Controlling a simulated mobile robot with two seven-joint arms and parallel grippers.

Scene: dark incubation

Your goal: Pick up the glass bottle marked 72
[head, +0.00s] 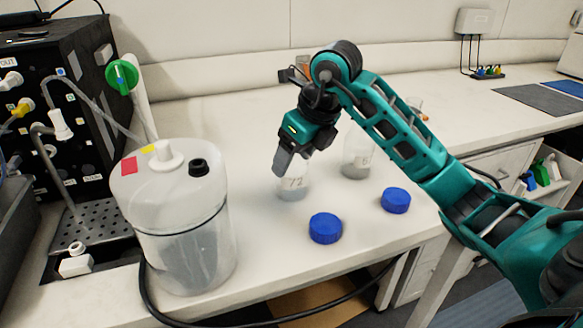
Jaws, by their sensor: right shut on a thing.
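The glass bottle marked 72 (293,186) stands upright on the white bench near the middle of the head view. My right gripper (284,162) comes down on it from above and is shut on its upper part. The gripper hides the bottle's top. The bottle's base appears to be at bench level; I cannot tell whether it is clear of the surface. My left gripper is not in view.
A second glass bottle (355,168) stands just right of the arm's wrist. Two blue caps (325,228) (396,200) lie in front. A large white container (185,225) stands left, beside black equipment (70,110). A black cable runs along the front edge.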

